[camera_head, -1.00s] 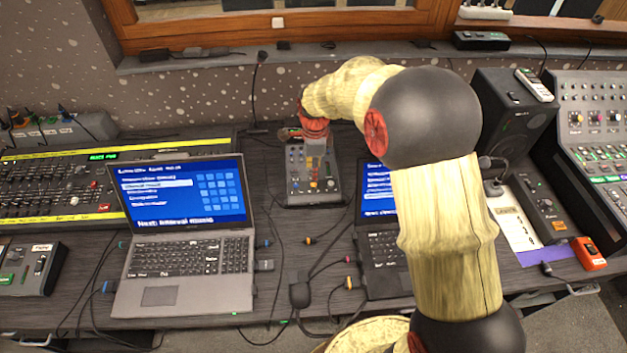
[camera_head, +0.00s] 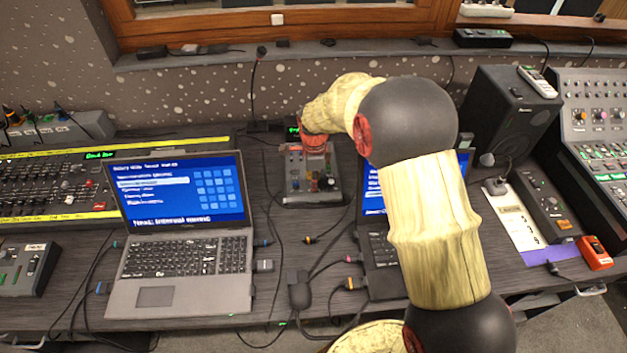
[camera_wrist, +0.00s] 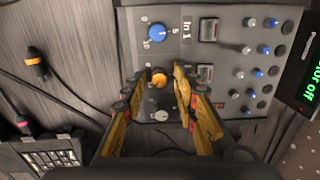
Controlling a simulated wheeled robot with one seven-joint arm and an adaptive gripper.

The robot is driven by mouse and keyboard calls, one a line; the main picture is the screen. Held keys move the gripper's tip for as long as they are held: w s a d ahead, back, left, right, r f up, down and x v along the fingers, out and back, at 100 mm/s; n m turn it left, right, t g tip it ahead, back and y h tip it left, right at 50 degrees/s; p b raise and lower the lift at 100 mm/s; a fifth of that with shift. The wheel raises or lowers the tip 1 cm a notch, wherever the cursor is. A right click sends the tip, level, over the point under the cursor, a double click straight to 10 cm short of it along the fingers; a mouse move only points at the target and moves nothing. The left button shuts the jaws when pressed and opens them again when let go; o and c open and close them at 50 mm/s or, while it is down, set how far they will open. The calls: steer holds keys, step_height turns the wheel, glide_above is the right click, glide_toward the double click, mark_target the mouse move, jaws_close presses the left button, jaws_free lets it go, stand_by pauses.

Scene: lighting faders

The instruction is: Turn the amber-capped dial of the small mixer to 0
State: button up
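The small mixer (camera_head: 293,163) is a grey box at the back of the desk, partly hidden by my arm in the head view. In the wrist view its panel (camera_wrist: 222,62) fills the upper middle. The amber-capped dial (camera_wrist: 159,79) lies between a blue-capped dial (camera_wrist: 157,32) and a white-capped dial (camera_wrist: 161,115). My gripper (camera_wrist: 158,78) is open, its two yellow fingers on either side of the amber dial. The right finger looks closer to it; I cannot tell whether either touches. The amber dial's pointer and scale are too small or hidden to read.
A laptop (camera_head: 180,235) stands front left, and a second laptop (camera_head: 380,245) is partly behind my arm. A long console (camera_head: 50,185) is at the left. A speaker (camera_head: 505,110) stands right. Cables (camera_head: 300,285) lie in front of the mixer.

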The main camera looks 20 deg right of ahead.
steer(key=c, duration=0.6)
jaws_close()
